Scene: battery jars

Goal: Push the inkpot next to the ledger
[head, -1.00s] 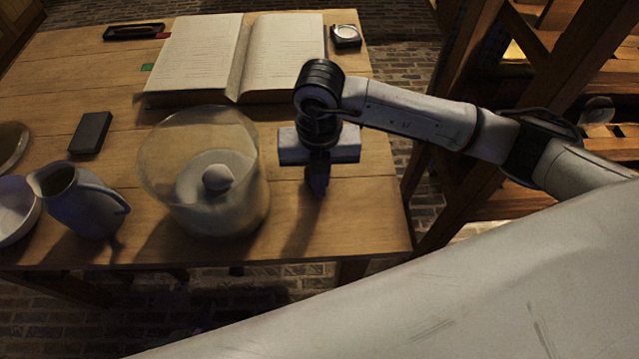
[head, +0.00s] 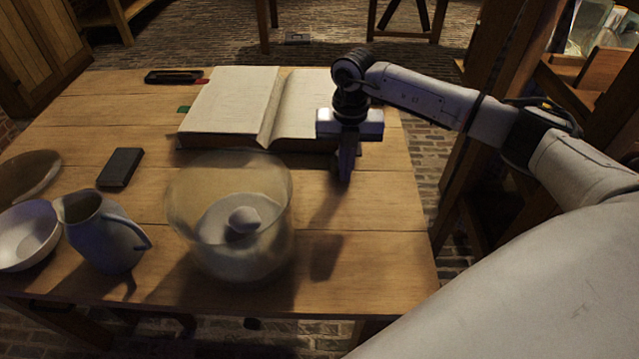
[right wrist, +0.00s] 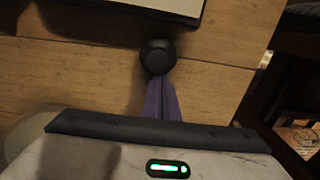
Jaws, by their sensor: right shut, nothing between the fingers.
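The inkpot (right wrist: 157,56) is a small round black pot standing on the table, seen in the right wrist view. In the head view it does not show clearly and seems hidden behind my right gripper. The open ledger (head: 232,102) lies at the back of the table. Its dark cover edge and page (right wrist: 180,6) show at the top of the right wrist view, with a narrow strip of wood between it and the inkpot. My right gripper (head: 344,178) is shut and empty, pointing down. Its purple fingertips (right wrist: 161,84) are right behind the inkpot, touching or nearly so. My left gripper is out of view.
A large glass jar (head: 185,200) with a pale round object inside stands left of my right gripper. A blue-grey jug (head: 105,240), a white bowl (head: 28,236) and a dark block (head: 120,167) are further left. The table's right edge is close to my gripper; the front right is clear.

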